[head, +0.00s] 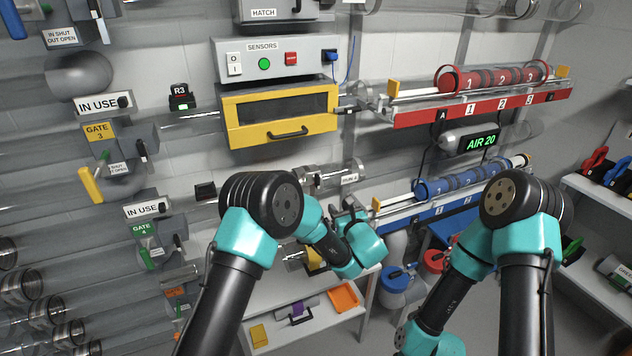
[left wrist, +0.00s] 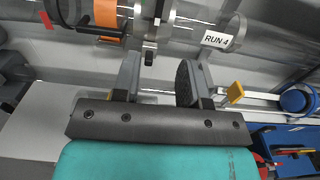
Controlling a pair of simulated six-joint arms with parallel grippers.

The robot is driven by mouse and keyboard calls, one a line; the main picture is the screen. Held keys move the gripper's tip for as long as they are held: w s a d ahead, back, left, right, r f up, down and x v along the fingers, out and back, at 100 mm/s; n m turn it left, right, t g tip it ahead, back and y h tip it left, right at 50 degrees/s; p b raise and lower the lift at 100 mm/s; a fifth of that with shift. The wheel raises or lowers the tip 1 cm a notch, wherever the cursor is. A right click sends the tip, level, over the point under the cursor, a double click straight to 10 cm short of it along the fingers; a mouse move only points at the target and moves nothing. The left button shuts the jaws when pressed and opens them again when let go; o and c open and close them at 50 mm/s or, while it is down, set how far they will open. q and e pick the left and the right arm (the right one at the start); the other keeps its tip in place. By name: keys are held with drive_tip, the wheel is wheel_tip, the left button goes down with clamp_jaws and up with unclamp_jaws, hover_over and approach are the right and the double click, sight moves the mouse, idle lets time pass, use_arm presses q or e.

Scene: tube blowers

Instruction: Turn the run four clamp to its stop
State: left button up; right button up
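The run four tube carries a white RUN 4 label (left wrist: 217,40) in the left wrist view; the label also shows in the head view (head: 349,179). A metal clamp (left wrist: 152,30) with a small black-ended handle (left wrist: 149,57) sits around the clear tube, left of the label. My left gripper (left wrist: 160,66) is open and empty, its two fingers pointing up toward the clamp. The black end lies just beyond and between the fingertips; I cannot tell whether they touch. In the head view my left gripper (head: 346,214) is below the tube. My right gripper is outside the frame.
A blue rack (head: 450,200) with blue carriers lies to the right of the tube, with a yellow block (left wrist: 235,93) at its near end. The yellow sensor box (head: 280,117) hangs above. A shelf (head: 318,327) with small parts is below.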

sight(319, 182)
use_arm(q)
drive_tip(key=x, duration=1.7)
drive_tip(key=shift+a, duration=0.1)
drive_tip(key=shift+c, duration=0.4)
clamp_jaws()
